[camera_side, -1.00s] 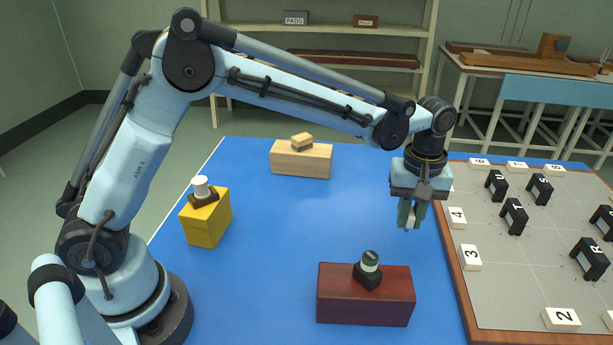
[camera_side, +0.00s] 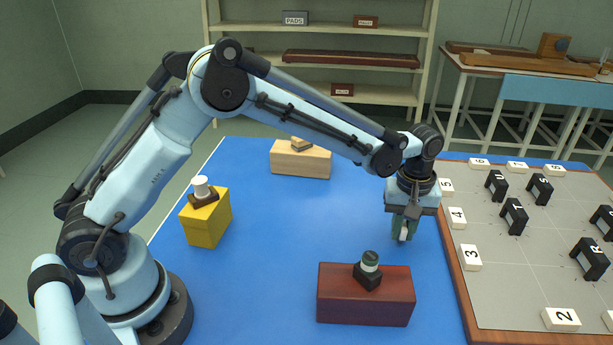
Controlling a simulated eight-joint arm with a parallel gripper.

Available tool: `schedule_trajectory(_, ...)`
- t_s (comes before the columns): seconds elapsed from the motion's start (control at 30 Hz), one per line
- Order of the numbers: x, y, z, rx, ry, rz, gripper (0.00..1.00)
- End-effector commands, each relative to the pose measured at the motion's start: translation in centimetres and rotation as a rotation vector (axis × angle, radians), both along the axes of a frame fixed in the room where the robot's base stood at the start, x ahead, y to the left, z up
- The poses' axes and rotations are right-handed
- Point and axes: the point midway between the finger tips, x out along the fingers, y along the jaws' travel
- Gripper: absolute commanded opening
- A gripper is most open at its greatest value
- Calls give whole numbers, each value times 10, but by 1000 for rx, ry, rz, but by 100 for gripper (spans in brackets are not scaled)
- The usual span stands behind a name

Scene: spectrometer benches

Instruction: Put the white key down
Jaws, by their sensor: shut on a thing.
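My gripper (camera_side: 402,228) points down over the blue table top, left of the grey board's wooden edge and behind the dark red block. It is shut on the white key (camera_side: 404,236), a small white piece that shows between and just below the green fingers. Most of the key is hidden by the fingers. I cannot tell whether its lower end touches the blue surface.
A dark red block (camera_side: 365,295) with a dark green-topped piece (camera_side: 370,270) stands in front. A yellow block (camera_side: 206,219) and a pale wooden block (camera_side: 300,159) stand left and behind. The grey board (camera_side: 515,262), right, carries white numbered tiles and black lettered pieces. Blue surface (camera_side: 300,225) between is clear.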

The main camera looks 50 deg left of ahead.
Motion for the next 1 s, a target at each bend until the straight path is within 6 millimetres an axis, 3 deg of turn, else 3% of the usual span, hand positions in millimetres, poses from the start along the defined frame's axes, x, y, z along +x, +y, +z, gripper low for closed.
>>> schedule_trajectory(0.03, 0, 0, -1, 0, 0, 0, 21)
schedule_trajectory(0.2, 0, 0, 0, 0, 0, 0, 43)
schedule_trajectory(0.57, 0, 0, 6, 0, 0, 0, 43)
schedule_trajectory(0.67, 0, 0, 18, 0, 0, 0, 43)
schedule_trajectory(1.0, 0, 0, 86, 0, 0, 0, 43)
